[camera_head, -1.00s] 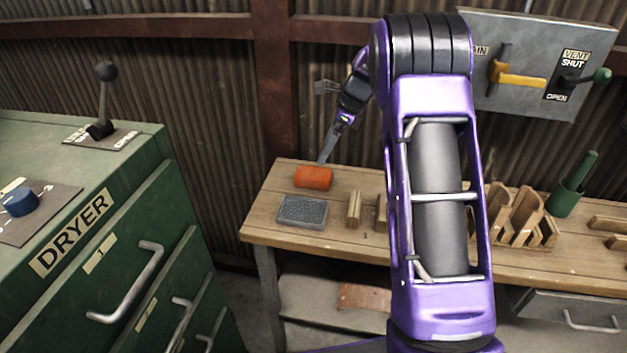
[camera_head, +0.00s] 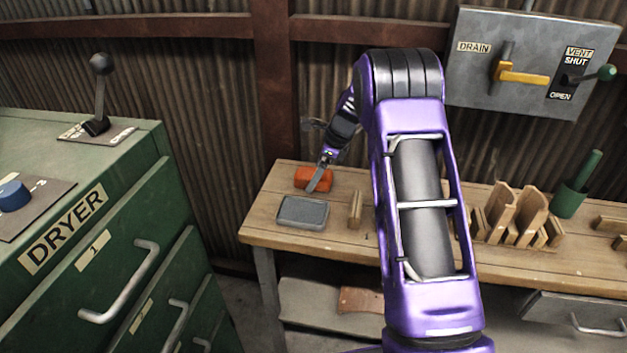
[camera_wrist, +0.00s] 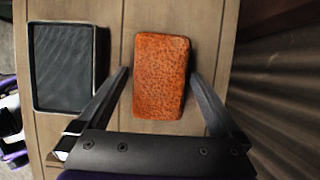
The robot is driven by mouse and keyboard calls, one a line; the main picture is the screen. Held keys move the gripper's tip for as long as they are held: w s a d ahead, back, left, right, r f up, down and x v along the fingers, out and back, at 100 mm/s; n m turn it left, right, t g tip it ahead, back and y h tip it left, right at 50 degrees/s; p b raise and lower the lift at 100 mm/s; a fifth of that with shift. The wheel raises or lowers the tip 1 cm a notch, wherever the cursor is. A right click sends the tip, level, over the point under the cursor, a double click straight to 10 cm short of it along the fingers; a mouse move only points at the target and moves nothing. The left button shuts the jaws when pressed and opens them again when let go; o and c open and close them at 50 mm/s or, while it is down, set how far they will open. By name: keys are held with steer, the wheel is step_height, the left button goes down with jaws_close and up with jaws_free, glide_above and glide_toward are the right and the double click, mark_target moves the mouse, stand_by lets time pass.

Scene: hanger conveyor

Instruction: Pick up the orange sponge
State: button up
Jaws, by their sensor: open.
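The orange sponge (camera_head: 302,178) lies flat on the left end of the wooden workbench (camera_head: 345,240). In the wrist view the sponge (camera_wrist: 161,76) is a porous block seen from above. My gripper (camera_head: 318,184) is over the sponge in the head view and hides part of it. In the wrist view my gripper (camera_wrist: 158,80) is open, with one finger on each side of the sponge and a narrow gap beside each. I cannot tell how far the fingertips are above the bench.
A grey rectangular tray (camera_head: 302,213) lies in front of the sponge; it is left of it in the wrist view (camera_wrist: 64,68). A wooden block (camera_head: 355,209) stands nearby. A corrugated wall rises behind the bench. The green dryer cabinet (camera_head: 150,170) stands at left.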

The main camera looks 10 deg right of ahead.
steer(key=shift+c, duration=0.3)
steer(key=c, duration=1.2)
steer(key=shift+o, duration=0.2)
step_height(320, 180, up, 10)
steer(key=shift+r+p, duration=0.1)
steer(key=shift+p, duration=0.8)
